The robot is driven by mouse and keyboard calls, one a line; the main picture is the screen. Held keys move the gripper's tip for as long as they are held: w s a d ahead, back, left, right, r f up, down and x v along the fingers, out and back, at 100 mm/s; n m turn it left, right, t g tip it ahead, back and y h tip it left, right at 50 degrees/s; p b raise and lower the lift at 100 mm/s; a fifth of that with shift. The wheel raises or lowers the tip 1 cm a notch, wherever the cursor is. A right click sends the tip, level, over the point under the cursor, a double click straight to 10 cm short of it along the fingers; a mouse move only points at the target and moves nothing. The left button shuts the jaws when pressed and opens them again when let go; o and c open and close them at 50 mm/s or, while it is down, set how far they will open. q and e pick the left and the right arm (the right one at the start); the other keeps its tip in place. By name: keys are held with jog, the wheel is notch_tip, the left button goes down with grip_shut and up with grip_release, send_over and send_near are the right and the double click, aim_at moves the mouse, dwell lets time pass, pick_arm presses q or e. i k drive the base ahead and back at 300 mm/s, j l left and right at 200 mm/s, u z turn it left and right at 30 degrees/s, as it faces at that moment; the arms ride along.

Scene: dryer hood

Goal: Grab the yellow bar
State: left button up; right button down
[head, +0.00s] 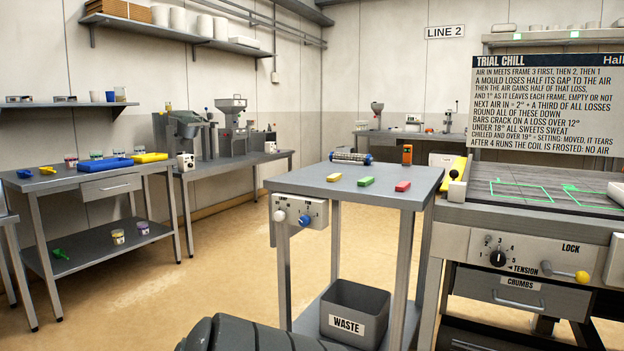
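The yellow bar (334,177) lies on the grey top of a small table (310,181) in the middle of the head view. It is the leftmost of three small bars in a row. The green bar (366,181) lies to its right, and the red bar (402,186) lies further right. The bars are apart from each other, and nothing touches the yellow one. Neither gripper's fingers show. A dark grey rounded part of my own body is at the bottom edge, well below the tabletop.
A knob box (299,213) is on the table's front. A waste bin (354,310) sits below. A machine (535,230) and rules board (545,105) are at the right.

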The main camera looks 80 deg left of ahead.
aim_at(337, 177)
jog(key=i+j+u, duration=0.1)
jog(key=u, duration=1.7)
jog(key=i+l+u, duration=0.2)
jog(key=u, duration=0.2)
jog(key=i+l+u, duration=0.15)
jog(key=l+u, duration=0.25)
jog(key=i+l+u, duration=0.1)
jog(key=l+u, duration=0.15)
jog(key=u, duration=0.15)
jog(key=i+l+u, duration=0.1)
jog(key=l, duration=0.4)
jog(key=i+l+u, duration=0.1)
jog(key=l, duration=0.45)
jog(key=i+j+z, duration=0.1)
jog(key=z, duration=0.15)
jog(key=i+j+z, duration=0.1)
jog(key=j+z, duration=0.15)
